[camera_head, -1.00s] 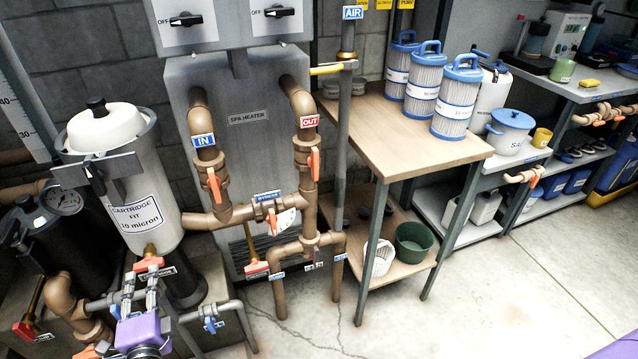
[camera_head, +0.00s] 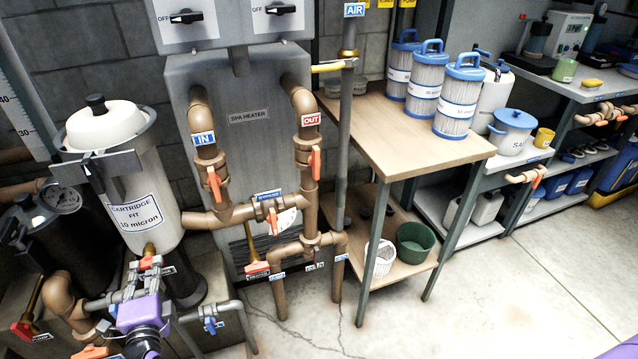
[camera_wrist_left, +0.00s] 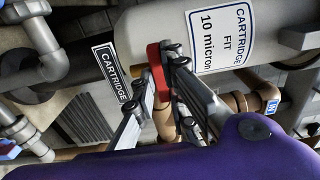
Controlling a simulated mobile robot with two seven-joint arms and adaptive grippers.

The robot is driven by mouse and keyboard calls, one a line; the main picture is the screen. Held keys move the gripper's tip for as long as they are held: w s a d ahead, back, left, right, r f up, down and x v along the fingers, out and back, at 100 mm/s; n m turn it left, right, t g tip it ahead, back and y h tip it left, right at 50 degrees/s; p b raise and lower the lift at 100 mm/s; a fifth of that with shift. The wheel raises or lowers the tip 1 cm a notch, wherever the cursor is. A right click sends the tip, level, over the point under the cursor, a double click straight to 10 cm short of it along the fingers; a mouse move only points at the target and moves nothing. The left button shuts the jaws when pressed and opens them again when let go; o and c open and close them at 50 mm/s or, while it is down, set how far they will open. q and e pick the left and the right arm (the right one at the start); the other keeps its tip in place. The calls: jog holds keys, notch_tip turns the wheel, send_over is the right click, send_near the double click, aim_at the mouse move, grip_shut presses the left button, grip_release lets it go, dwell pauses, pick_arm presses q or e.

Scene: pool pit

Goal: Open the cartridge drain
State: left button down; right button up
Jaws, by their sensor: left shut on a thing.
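The white cartridge filter housing (camera_head: 137,190), labelled "CARTRIDGE FIT 10 micron", stands upright at left in the head view. Below it a brass drain valve (camera_head: 149,249) has a red handle (camera_head: 146,263), with a "CARTRIDGE" tag (camera_head: 162,271) beside it. My left gripper (camera_head: 147,275) is shut on the red handle, fingers either side of it. In the left wrist view the handle (camera_wrist_left: 157,75) sits between the fingers (camera_wrist_left: 160,98), with the tag (camera_wrist_left: 111,72) to its left. The valve's inside is hidden. My right gripper is not in view.
Brown pipes (camera_head: 230,214) with orange-handled valves run close at the right. A grey pipe with a blue handle (camera_head: 211,325) is right of my gripper. A wooden table (camera_head: 395,125) holds filter cartridges. The floor at right is clear.

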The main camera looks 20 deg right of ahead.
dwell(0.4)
pick_arm(q)
jog(key=n, duration=0.4)
jog(key=shift+n, duration=0.4)
jog(key=n, duration=0.3)
jog(key=shift+n, duration=0.3)
jog(key=n, duration=0.5)
jog(key=shift+n+b, duration=0.3)
jog(key=n, duration=0.4)
jog(key=shift+n+b, duration=0.3)
jog(key=c, duration=1.7)
grip_release()
